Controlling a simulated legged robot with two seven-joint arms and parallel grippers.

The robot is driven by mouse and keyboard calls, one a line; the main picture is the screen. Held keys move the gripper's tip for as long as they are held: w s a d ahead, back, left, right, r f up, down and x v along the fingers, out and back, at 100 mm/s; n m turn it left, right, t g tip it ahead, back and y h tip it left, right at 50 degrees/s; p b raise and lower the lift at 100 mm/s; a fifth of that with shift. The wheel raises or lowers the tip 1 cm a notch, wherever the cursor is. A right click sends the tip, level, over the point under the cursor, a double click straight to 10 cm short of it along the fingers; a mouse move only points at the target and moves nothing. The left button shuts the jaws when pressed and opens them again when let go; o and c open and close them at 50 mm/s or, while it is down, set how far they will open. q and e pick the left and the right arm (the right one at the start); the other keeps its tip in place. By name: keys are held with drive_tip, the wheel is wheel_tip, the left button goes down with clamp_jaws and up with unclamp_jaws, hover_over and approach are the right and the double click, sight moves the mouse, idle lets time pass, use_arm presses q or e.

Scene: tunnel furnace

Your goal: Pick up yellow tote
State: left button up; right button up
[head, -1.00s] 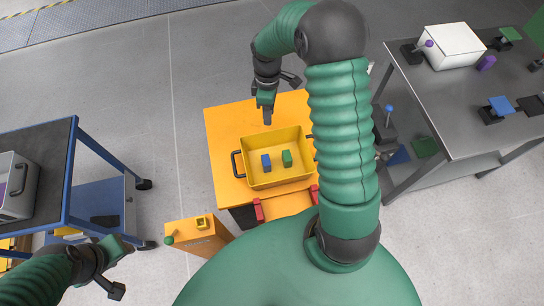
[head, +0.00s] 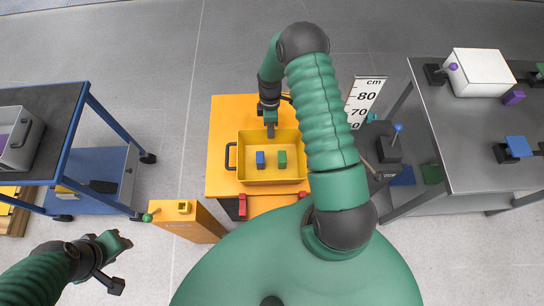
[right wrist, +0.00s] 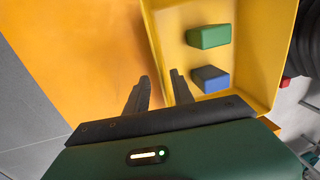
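The yellow tote (head: 245,146) stands upright on an orange surface in front of me. A blue block (head: 260,159) and a green block (head: 282,159) lie inside it; the right wrist view shows the green block (right wrist: 209,37) and blue block (right wrist: 211,78) too. A dark handle (head: 230,155) sticks out from the tote's left side; my right arm hides the right end. My right gripper (head: 271,130) is at the tote's far wall. In the right wrist view its fingers (right wrist: 158,90) are apart, with the tote's wall (right wrist: 158,48) running between them; contact is unclear. My left gripper (head: 120,264) is open and empty, far from the tote.
A blue cart (head: 75,150) with a grey bin (head: 20,147) stands left. A steel table (head: 460,135) with a white box (head: 482,72) and small items stands right. An orange box (head: 190,228) stands near front left. The floor beyond the orange surface is clear.

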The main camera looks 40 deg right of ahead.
drive_tip(key=shift+a+f, duration=0.1)
drive_tip(key=shift+f, duration=0.3)
drive_tip(key=shift+a+r, duration=0.15)
drive_tip(key=shift+a, duration=0.1)
drive_tip(key=shift+c, duration=0.9)
clamp_jaws()
drive_tip(key=shift+d, duration=0.1)
